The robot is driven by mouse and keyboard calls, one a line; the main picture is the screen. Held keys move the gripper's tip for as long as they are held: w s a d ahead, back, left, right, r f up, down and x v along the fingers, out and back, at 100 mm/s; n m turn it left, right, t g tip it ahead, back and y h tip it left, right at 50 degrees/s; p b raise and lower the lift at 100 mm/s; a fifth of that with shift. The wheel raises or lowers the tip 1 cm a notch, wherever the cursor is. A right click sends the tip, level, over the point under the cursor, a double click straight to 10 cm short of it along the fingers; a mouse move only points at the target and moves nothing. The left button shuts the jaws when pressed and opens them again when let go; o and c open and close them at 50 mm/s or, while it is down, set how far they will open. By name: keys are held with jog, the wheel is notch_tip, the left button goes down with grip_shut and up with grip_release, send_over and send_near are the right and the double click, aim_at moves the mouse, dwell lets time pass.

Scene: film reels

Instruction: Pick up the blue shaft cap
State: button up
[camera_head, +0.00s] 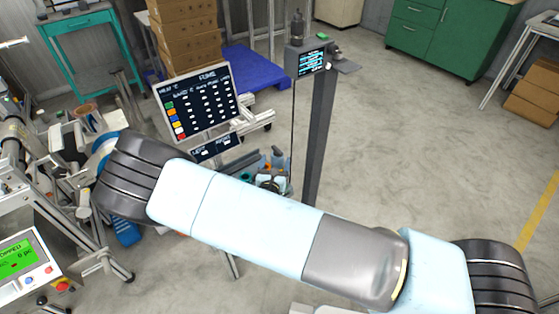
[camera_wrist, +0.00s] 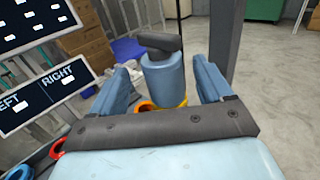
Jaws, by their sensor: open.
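A blue-grey cylinder with a dark crossbar handle, which looks like the blue shaft cap (camera_wrist: 163,78), stands upright in the wrist view. My gripper (camera_wrist: 164,88) is open, with one blue finger on each side of it. Gaps show between the cylinder and both fingers, so it is not clamped. Its lower end is partly hidden by my gripper's dark palm bar. In the head view my arm crosses the middle and my gripper cannot be made out.
Orange (camera_wrist: 146,106) and red rings (camera_wrist: 58,147) lie near the gripper. A LEFT/RIGHT sign (camera_wrist: 45,95) stands close on the left. A grey post (camera_head: 319,130) rises behind the small parts stand (camera_head: 270,168). Open floor (camera_head: 430,150) lies to the right.

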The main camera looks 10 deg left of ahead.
jog(key=w, duration=0.4)
jog(key=shift+w+r, duration=0.2)
jog(key=shift+w, duration=0.2)
jog(key=shift+c, duration=0.4)
jog(key=c, duration=1.1)
jog(key=shift+r, duration=0.15)
